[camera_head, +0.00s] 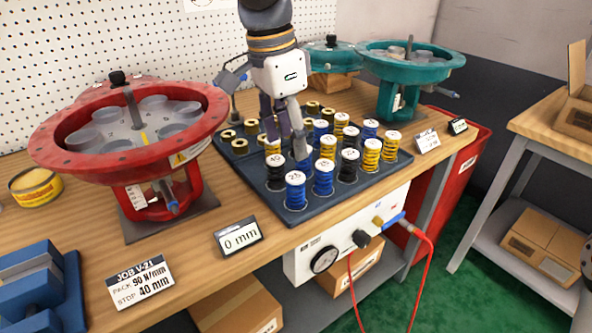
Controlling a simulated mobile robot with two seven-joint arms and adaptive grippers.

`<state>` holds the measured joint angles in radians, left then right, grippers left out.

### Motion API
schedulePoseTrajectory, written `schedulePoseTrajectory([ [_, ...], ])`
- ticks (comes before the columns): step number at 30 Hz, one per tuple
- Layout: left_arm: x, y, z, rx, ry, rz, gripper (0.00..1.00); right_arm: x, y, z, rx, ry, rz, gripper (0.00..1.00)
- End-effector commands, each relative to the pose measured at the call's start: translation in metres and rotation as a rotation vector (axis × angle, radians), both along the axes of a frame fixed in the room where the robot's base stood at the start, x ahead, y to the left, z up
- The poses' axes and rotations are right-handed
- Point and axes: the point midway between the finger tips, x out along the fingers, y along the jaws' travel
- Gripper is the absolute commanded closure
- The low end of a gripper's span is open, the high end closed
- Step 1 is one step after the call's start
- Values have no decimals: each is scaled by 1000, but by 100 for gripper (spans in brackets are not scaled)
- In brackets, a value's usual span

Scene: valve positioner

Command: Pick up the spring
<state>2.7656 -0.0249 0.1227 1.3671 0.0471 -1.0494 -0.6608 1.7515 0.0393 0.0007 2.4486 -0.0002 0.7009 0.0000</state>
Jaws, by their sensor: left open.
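Several coil springs stand upright in a dark tray (330,200): blue ones such as the front blue spring (295,191), yellow ones such as the yellow spring (371,156), and black ones such as the black spring (348,167). White caps on their tops carry numbers too small to read surely. My left gripper (283,133) points down over the tray's left-middle part. It is open, its fingers close above or among the springs, with nothing clearly between them. The fingers hide part of the springs behind. My right gripper is not in view.
A red flanged actuator (45,140) stands left and a teal one (448,62) behind right. Brass bushings (240,146) fill the tray's back left. A job card (140,283) reads "PACK 90 N/mm, STOP 40 mm". A display (239,237) reads 0 mm. A blue block (40,290) sits front left.

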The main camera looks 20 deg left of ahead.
Motion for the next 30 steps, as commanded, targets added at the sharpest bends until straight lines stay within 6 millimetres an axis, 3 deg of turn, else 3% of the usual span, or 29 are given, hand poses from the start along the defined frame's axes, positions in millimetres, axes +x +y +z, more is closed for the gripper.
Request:
schedulePoseTrajectory([
  [6, 3, -4, -48, 3, 9, 0, 47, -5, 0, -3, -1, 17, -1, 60],
  [11, 7, -6, -68, 1, 4, 2, 47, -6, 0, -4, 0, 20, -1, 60],
  [18, 14, -7, -112, 2, 5, 2, 47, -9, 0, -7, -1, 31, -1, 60],
  [26, 16, -8, -117, 1, 0, 2, 47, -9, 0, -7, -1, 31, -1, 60],
  [30, 16, -8, -117, 1, 0, 2, 75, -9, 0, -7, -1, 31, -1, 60],
])
